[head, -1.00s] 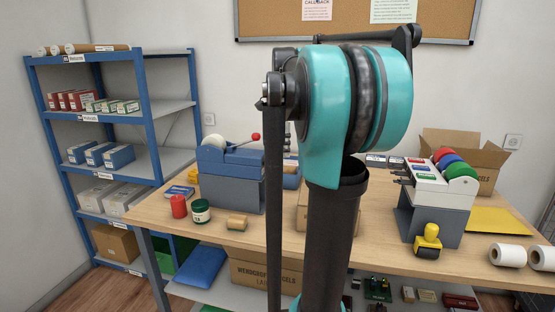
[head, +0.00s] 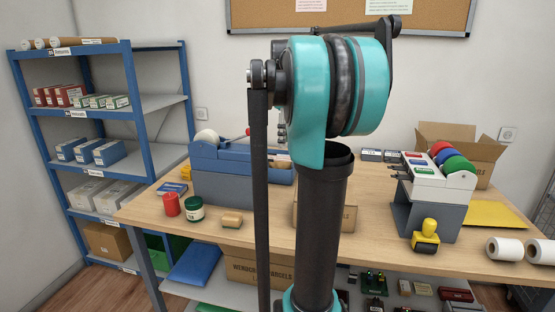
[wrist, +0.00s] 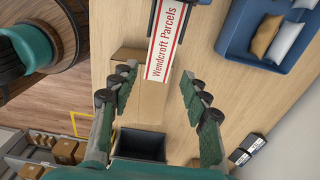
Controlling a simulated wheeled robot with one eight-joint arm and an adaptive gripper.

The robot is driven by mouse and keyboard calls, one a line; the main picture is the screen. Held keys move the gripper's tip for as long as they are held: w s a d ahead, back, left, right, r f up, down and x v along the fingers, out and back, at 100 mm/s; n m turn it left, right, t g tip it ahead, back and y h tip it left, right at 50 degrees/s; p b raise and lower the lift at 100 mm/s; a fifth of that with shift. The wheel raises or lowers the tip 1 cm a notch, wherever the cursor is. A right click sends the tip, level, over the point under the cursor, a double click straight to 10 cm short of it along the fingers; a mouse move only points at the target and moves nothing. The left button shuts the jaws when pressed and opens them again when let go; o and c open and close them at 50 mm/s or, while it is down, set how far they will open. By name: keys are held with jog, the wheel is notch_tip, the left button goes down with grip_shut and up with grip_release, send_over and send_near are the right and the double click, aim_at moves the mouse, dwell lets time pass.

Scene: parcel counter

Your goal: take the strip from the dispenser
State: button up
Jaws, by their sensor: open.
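In the wrist view a white strip with red borders and the words "Wendcroft Parcels" (wrist: 164,42) runs down from the top edge. A dark blue edge beside its upper end seems part of its holder. My gripper (wrist: 160,84) is open and empty, its green-padded fingers spread wide; the strip's lower end lies just beyond the gap between the fingertips, with no contact visible. In the head view a blue dispenser (head: 236,163) with a white roll and a red knob stands on a grey block at the counter's left. My arm hides my gripper and part of the dispenser there.
A blue tray with small cushions (wrist: 272,30) is right of the strip. A label holder with coloured rolls (head: 432,190) and a yellow stamp (head: 426,237) are at the right.

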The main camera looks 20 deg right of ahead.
aim_at(284, 158)
jog(key=shift+f, duration=2.8)
jog(key=shift+c, duration=0.5)
jog(key=c, duration=0.5)
jog(key=shift+o, duration=0.2)
